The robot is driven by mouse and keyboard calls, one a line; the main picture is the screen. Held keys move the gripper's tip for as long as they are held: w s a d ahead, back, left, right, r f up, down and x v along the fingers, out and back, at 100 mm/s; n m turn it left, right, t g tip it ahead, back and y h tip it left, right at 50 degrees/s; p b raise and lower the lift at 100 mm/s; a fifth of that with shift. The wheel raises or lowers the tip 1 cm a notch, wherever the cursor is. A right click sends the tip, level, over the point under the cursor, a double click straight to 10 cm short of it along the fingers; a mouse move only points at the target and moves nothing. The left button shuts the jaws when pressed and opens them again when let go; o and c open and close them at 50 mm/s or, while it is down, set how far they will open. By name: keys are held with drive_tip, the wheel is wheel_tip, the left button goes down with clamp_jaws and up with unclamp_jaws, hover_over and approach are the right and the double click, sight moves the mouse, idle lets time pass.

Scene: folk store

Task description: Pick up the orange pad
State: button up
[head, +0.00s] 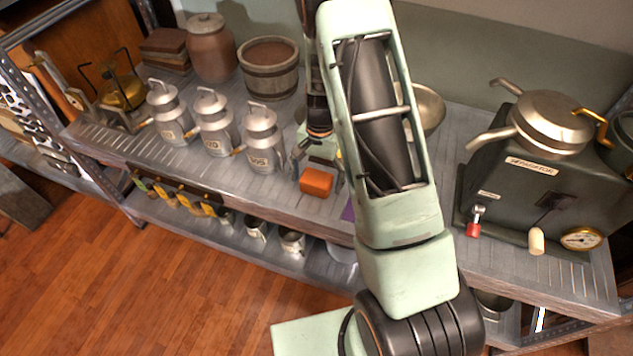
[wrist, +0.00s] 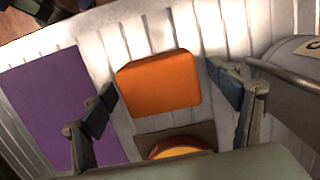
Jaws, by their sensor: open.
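The orange pad (head: 316,182) is a small block lying on the grey slatted shelf top near its front edge. In the wrist view the orange pad (wrist: 159,83) sits between and a little beyond the two fingers. My gripper (head: 318,170) is open just above and around the pad in the head view. In the wrist view my gripper (wrist: 170,105) has one dark finger on each side, both apart from the pad, and nothing held.
A purple sheet (wrist: 63,104) lies left of the pad in the wrist view. Metal cans (head: 262,140) stand left of my gripper. A yellow-topped round thing (wrist: 180,150) is close below the pad. A separator machine (head: 535,165) stands far right.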

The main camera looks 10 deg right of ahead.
sight(317, 179)
drive_tip(key=shift+c, duration=0.7)
drive_tip(key=c, duration=1)
drive_tip(key=shift+r, duration=0.15)
drive_tip(key=shift+c, duration=0.4)
drive_tip(key=shift+r, duration=0.25)
wheel_tip(317, 179, up, 3)
drive_tip(key=shift+s+d, duration=0.15)
drive_tip(key=s+d+r, duration=0.8)
drive_tip(key=s+r, duration=0.1)
drive_tip(key=s, duration=0.2)
drive_tip(key=shift+r+b, duration=0.15)
drive_tip(key=shift+b, duration=0.15)
